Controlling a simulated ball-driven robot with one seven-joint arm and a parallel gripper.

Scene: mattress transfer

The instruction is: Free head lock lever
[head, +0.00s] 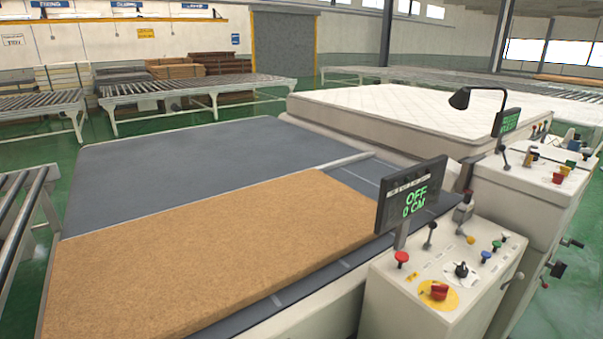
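The near control console (400,303) stands at the lower right. A black-knobbed lever (430,236) stands upright on its top, behind a red knob (402,258). A second dark lever (464,207) rises at the console's back edge. The far console (540,185) also carries a dark lever (505,153) near its left end. I cannot tell which of these is the head lock lever, or whether any is locked. A display (411,195) above the near console reads OFF and 0 CM. My gripper is not in view.
A brown board (200,250) lies on the grey table (190,165) left of the near console. A white mattress (400,112) lies behind. Green floor shows at right.

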